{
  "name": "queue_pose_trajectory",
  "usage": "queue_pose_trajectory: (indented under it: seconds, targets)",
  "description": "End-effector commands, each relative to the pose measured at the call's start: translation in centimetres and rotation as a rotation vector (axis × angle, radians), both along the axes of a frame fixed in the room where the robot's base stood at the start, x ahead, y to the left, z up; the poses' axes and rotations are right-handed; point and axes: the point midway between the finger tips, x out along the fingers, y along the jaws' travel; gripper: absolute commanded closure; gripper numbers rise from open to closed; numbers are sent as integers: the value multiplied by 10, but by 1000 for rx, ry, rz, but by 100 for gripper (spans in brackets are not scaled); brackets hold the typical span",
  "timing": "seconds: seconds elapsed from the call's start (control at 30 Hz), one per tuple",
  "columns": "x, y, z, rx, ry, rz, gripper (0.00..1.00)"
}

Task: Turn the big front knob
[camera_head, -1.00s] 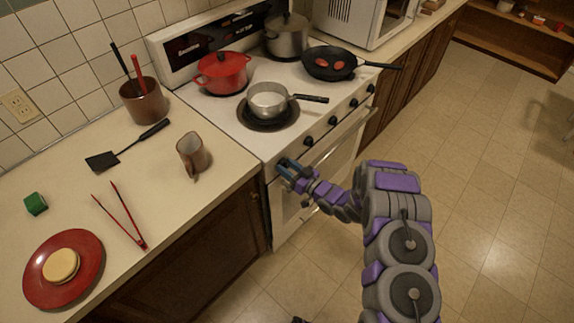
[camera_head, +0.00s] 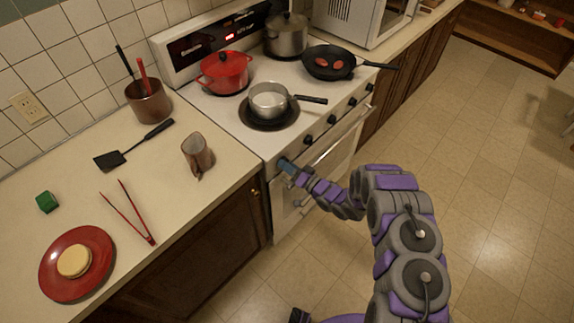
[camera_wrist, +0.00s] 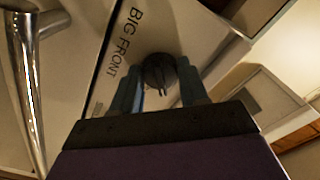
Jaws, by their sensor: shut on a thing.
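The big front knob (camera_wrist: 160,74) is a round black knob on the stove's white front panel. The label "BIG FRONT" is printed beside it in the wrist view. My gripper (camera_wrist: 158,92) has one blue finger on each side of the knob and is shut on it. In the head view my gripper (camera_head: 286,165) is at the left end of the stove's front panel and hides most of the knob.
More black knobs (camera_head: 308,140) run along the panel to the right. The oven door handle (camera_wrist: 30,90) passes close by. A saucepan (camera_head: 268,100) stands on the front burner, with a red pot (camera_head: 225,72) behind. The counter (camera_head: 90,185) holds a mug, tongs and a plate.

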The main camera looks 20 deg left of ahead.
Motion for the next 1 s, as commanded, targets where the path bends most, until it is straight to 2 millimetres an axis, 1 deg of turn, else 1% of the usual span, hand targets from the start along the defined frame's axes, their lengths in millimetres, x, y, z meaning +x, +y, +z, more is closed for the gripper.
queue_pose_trajectory:
  seconds: [0.03,0.47,0.5,0.77,1.0]
  targets:
    - [4,-4,0,3,5,-11,87]
    - [5,-4,0,6,15,-13,87]
    - [6,-4,0,6,15,-14,55]
    - [2,-2,0,5,14,-7,31]
    - [0,1,1,6,12,-1,31]
